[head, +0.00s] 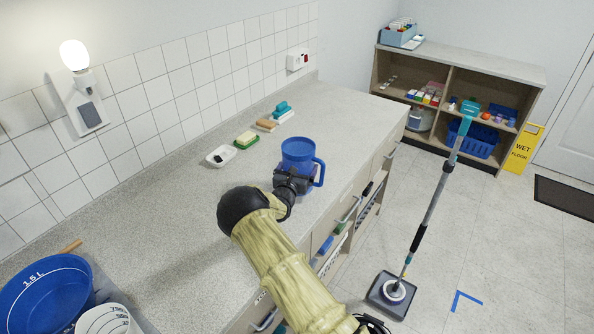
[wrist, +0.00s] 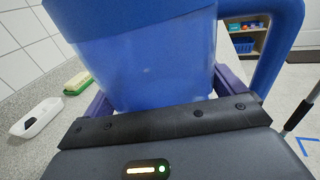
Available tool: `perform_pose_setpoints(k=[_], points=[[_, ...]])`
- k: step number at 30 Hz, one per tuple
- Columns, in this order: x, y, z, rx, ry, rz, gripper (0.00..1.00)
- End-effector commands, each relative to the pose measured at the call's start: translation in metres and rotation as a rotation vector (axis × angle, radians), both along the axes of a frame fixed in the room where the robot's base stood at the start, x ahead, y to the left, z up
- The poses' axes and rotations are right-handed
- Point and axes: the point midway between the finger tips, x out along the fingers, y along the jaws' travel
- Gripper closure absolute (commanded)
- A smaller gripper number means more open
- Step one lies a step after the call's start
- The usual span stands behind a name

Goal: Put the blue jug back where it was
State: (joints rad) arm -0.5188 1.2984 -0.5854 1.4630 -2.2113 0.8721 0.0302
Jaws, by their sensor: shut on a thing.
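The blue jug (head: 298,153) is upright over the grey counter (head: 230,215), near its front edge, with its handle toward the right. In the wrist view the jug (wrist: 150,60) fills the middle, with its handle (wrist: 277,50) on the right. My gripper (head: 292,180) is shut on the jug's lower body from the near side. The purple finger pads show on both sides of the jug in the wrist view. I cannot tell whether the jug's base touches the counter, because my gripper hides it.
A white dish (head: 221,156), a green-and-yellow sponge (head: 246,140), a tan brush (head: 266,125) and a teal-topped item (head: 282,112) lie along the wall behind the jug. A blue bucket (head: 45,290) stands at lower left. A mop (head: 430,215) stands on the floor at right. The counter's near middle is clear.

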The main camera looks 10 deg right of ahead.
Motion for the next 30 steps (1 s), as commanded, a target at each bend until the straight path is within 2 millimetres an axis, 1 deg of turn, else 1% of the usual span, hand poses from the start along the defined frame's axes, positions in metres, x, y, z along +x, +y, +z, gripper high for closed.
perform_pose_setpoints(k=[4, 14, 15, 16, 25, 30], points=[[0.001, 0.003, -0.011, -0.001, -0.005, 0.004, 0.74], [0.001, 0.004, -0.014, -0.001, -0.005, 0.005, 0.74], [0.0, 0.004, -0.017, 0.0, -0.001, 0.005, 0.03], [0.0, 0.004, -0.016, 0.0, -0.001, 0.005, 0.0], [0.0, 0.002, -0.013, 0.0, -0.001, 0.003, 0.0], [-0.011, 0.009, -0.015, 0.0, 0.001, 0.004, 0.0]])
